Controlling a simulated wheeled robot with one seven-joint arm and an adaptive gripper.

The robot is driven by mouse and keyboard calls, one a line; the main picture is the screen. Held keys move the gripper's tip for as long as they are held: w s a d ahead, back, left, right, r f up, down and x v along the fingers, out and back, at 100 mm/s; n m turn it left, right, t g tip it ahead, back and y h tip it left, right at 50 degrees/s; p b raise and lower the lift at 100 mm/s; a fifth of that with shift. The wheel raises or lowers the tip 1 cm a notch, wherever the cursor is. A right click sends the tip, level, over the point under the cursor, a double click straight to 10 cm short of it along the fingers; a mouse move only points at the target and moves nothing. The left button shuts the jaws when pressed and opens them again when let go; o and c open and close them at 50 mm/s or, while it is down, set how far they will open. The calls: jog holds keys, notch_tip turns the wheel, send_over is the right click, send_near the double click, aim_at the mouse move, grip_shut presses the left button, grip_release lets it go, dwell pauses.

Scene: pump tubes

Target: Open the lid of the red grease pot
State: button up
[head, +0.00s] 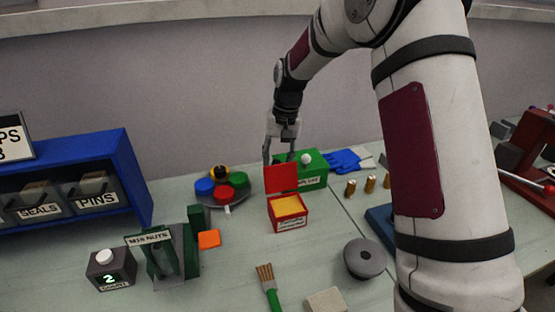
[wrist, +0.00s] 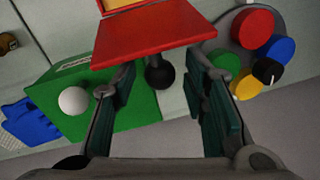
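The red grease pot (head: 288,222) stands on the bench with yellow grease showing inside. Its red lid (head: 281,178) is raised, standing roughly upright at the pot's back edge. In the wrist view the lid (wrist: 155,36) fills the top middle, with a dark round knob (wrist: 160,73) on its outer face. My gripper (head: 280,157) is behind the lid, pointing down. In the wrist view my gripper's fingers (wrist: 163,82) are apart, one on each side of the knob, with gaps visible; it holds nothing.
A green box (head: 313,170) with a white knob is close beside my gripper. A round tray of coloured caps (head: 222,186) lies to the left. A brush (head: 268,285) and a grey disc (head: 365,258) lie in front. Brass pieces (head: 350,188) stand to the right.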

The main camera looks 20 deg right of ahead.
aim_at(288, 183)
grip_shut()
jog(key=shift+s+r+t+p, duration=0.4)
jog(key=shift+s+t+p, duration=0.15)
jog(key=shift+t+p, duration=0.1)
jog(key=shift+s+r+t+p, duration=0.15)
jog(key=shift+s+t+p, duration=0.2)
jog(key=shift+t+p, duration=0.15)
jog(key=shift+o, duration=1.7)
grip_release()
jog(key=shift+r, duration=0.1)
jog(key=v, duration=1.1)
jog(key=shift+s+r, duration=0.2)
jog(key=shift+r, duration=0.1)
